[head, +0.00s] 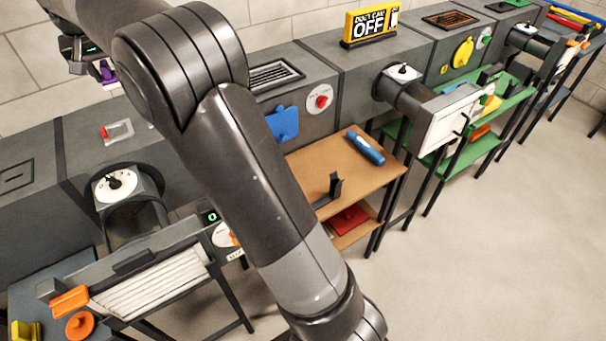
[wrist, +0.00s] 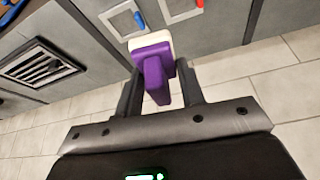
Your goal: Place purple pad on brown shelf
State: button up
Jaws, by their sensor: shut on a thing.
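The purple pad (wrist: 156,78), with a white layer on its far end, sits between the two fingers of my gripper (wrist: 162,92) in the wrist view. My gripper is shut on it. In the head view my gripper is at the upper left, partly cut off and behind my arm, and a bit of the purple pad (head: 107,72) shows there. The brown shelf (head: 318,162) is in the middle of the head view, well right of and below my gripper. My arm covers its left part.
A blue cylindrical tool (head: 366,147) lies on the brown shelf's right side, and a dark bracket (head: 329,190) stands near its front edge. A red pad (head: 349,219) lies on the lower tier. A green shelf (head: 480,148) stands farther right. A yellow sign (head: 370,23) stands on the duct.

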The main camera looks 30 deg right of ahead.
jog(key=s+d+r+m+g+h, duration=0.15)
jog(key=s+d+m, duration=0.35)
jog(key=d, duration=0.6)
jog(key=s+d+m+h, duration=0.2)
jog(key=s+d+m, duration=0.3)
jog(key=d, duration=0.7)
jog(key=s+d+f+m+g, duration=0.25)
jog(key=s+d+m, duration=0.45)
jog(key=s+d, duration=0.85)
notch_tip(320, 180, down, 30)
jog(key=a, duration=0.1)
jog(key=shift+h, duration=0.35)
jog(key=w+a+f, duration=0.4)
jog(key=w+a, duration=0.1)
jog(key=w+a+f, duration=0.3)
jog(key=shift+w+a, duration=0.15)
jog(key=shift+w, duration=0.1)
jog(key=shift+f, duration=2)
jog(key=shift+f, duration=0.15)
jog(key=o, duration=1.1)
